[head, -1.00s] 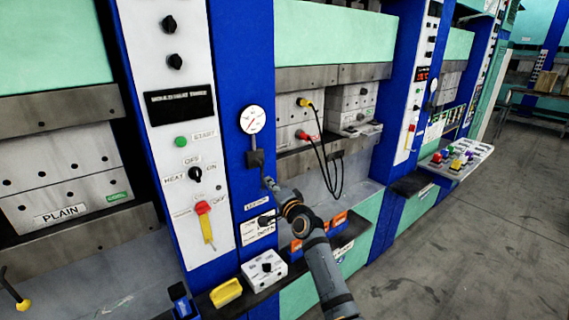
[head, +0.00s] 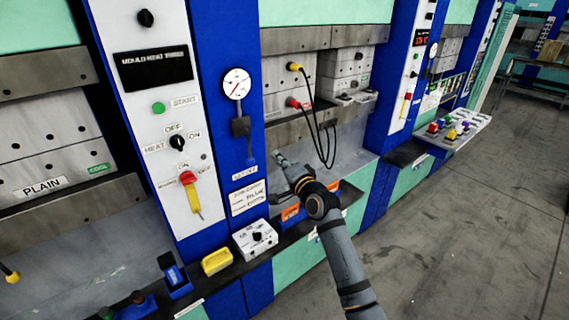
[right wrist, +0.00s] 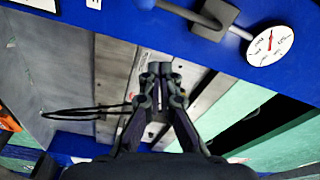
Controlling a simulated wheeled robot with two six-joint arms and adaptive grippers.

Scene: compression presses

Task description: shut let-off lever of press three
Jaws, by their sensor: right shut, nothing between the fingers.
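A grey valve box (head: 240,126) sits below the white round gauge (head: 236,84) on a blue column. A thin lever (head: 249,148) hangs down from the box, above a small label plate (head: 248,173). My left gripper is not in view.
A white switch panel (head: 165,130) with a red-and-yellow handle (head: 190,190) stands left of the column. Black cables (head: 326,140) hang right of my gripper. A yellow block (head: 216,261) and white control box (head: 255,238) sit on the ledge below. Floor to the right is clear.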

